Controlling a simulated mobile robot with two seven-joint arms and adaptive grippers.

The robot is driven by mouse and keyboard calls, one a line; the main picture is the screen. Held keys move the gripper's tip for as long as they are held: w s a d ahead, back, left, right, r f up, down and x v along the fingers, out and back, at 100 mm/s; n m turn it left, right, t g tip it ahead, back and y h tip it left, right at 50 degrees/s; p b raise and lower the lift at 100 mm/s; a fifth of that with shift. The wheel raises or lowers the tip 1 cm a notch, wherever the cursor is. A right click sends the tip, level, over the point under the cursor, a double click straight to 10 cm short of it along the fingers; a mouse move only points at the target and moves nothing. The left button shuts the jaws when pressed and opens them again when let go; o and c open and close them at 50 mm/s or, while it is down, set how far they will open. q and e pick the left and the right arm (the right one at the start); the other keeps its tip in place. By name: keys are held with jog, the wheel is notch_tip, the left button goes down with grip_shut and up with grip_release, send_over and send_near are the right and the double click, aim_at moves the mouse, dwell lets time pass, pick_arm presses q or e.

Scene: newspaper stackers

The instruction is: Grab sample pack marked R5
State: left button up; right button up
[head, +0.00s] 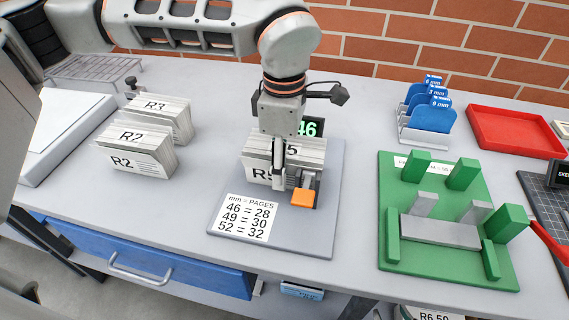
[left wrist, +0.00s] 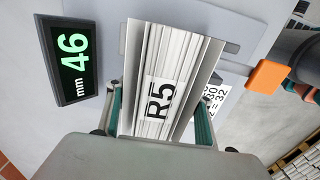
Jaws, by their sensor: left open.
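The R5 sample pack (head: 257,172) is a stack of white sheets standing on a grey gauge plate (head: 322,235). My left gripper (head: 279,165) points down over it from an arm coming in from the left. In the left wrist view the R5 pack (left wrist: 160,75) lies between the two teal-padded fingers of the left gripper (left wrist: 160,117). The jaws are open, one finger on each side; whether a pad touches the paper cannot be told. The far finger is hidden in the head view. My right gripper cannot be made out in either view.
A display reading 46 (head: 313,127) and an orange-ended slide (head: 303,197) stand close to the pack. R2 (head: 130,162) and R3 (head: 172,110) packs stand left. A green fixture (head: 450,270), blue gauges (head: 430,115) and red tray (head: 515,130) are right.

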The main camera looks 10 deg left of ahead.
pick_arm(q)
jog(key=shift+r, duration=0.15)
grip_shut()
